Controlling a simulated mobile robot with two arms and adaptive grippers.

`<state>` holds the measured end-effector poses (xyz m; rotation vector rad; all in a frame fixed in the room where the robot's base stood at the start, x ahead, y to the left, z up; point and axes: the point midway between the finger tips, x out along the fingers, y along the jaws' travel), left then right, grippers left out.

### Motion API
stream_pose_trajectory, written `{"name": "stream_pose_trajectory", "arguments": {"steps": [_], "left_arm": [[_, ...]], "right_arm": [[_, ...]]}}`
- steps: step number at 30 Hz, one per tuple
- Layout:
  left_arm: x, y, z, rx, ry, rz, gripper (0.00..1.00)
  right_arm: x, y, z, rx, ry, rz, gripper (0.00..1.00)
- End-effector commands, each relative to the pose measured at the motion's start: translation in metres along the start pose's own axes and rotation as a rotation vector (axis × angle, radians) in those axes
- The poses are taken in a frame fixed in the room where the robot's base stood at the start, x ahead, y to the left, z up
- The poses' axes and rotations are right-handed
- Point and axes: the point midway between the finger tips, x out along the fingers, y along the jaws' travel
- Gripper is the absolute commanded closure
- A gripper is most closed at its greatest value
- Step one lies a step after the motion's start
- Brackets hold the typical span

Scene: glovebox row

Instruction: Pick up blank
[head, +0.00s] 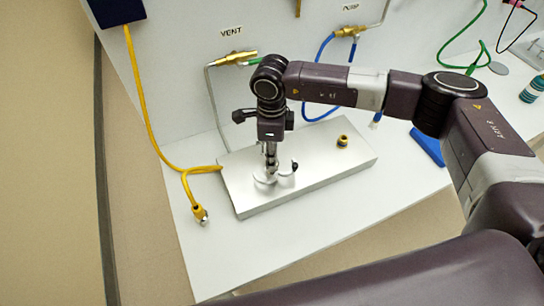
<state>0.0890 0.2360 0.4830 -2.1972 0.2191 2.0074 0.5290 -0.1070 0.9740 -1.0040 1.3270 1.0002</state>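My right gripper (271,168) points straight down over the left half of a flat silver metal plate (320,157). Its fingers look close together from this side, and I cannot see whether they hold anything. Right below the fingertips is a pale silver round piece (264,179), perhaps the blank, partly covered by the gripper. I cannot tell if the fingers touch it. Just right of the fingers is a small silver part with a dark tip (288,169). A small yellow and black fitting (343,141) stands on the plate's right half. My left gripper is not in view.
A yellow cable (147,115) ends in a connector (200,214) left of the plate. Brass fittings are on the wall under the VENT label (231,31) and another label. A blue flat object (428,147) lies to the right. The white bench (270,240) is clear in front.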

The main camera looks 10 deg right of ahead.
Motion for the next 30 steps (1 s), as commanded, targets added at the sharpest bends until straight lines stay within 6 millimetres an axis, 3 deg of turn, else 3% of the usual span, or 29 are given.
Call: {"name": "stream_pose_trajectory", "arguments": {"steps": [6,20,26,30], "left_arm": [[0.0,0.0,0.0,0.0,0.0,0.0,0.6],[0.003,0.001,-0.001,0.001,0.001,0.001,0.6],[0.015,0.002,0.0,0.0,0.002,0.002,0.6],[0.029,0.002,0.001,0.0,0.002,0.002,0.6]], "right_arm": [[-0.001,0.0,0.0,0.0,0.0,0.0,1.0],[-0.007,-0.001,0.001,0.001,-0.003,-0.003,1.0],[-0.033,-0.002,0.001,-0.001,-0.004,-0.007,1.0],[-0.068,-0.003,0.001,0.0,-0.006,-0.009,1.0]]}}
